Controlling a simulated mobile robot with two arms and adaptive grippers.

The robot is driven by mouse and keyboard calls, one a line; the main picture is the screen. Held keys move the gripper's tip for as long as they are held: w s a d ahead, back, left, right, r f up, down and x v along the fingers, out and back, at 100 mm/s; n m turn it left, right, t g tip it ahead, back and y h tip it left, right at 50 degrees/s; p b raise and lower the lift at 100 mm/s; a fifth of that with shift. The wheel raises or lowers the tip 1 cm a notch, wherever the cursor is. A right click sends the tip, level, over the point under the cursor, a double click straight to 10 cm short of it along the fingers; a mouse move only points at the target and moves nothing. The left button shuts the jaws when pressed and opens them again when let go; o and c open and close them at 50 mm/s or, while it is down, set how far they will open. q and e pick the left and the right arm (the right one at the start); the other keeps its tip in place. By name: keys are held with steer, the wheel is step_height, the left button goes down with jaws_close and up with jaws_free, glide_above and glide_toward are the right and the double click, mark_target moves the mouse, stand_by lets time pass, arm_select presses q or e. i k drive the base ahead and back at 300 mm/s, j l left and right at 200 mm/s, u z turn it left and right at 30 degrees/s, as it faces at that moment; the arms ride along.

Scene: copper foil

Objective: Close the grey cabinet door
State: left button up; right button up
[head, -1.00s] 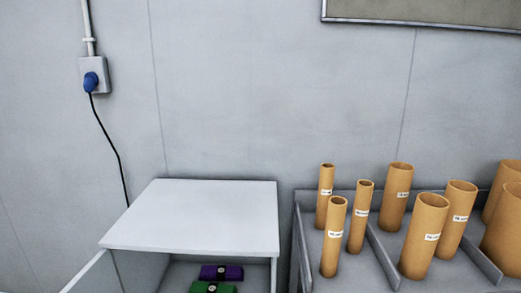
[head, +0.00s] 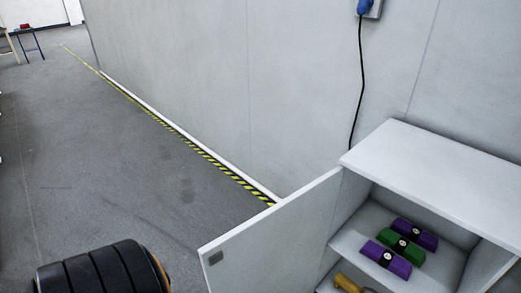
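The grey cabinet (head: 440,165) stands at the right of the head view against the wall. The cabinet's inside is in view. No gripper shows in the head view, so I cannot tell how either one stands relative to the door.
Inside the cabinet are purple (head: 387,260) and green (head: 405,247) items on a shelf, with a yellow item (head: 348,284) below. A black ribbed rounded thing (head: 100,272) is at the bottom left. Grey floor (head: 110,180) left of the door is clear. A black cable (head: 359,90) hangs on the wall.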

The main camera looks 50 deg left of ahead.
mark_target(281, 249)
steer(key=j+z, duration=0.1)
steer(key=j, duration=0.3)
steer(key=k+j+z, duration=0.15)
steer(key=j, duration=0.2)
steer(key=k+j+z, duration=0.1)
steer(key=j, duration=0.25)
steer(key=k+j+z, duration=0.15)
steer(key=j, duration=0.25)
steer(key=k+j+z, duration=0.1)
steer(key=j, duration=0.25)
steer(key=k+j+z, duration=0.15)
steer(key=j, duration=0.15)
steer(key=i+j+z, duration=0.1)
steer(key=j, duration=0.4)
steer(key=i+j+z, duration=0.1)
steer(key=j, duration=0.45)
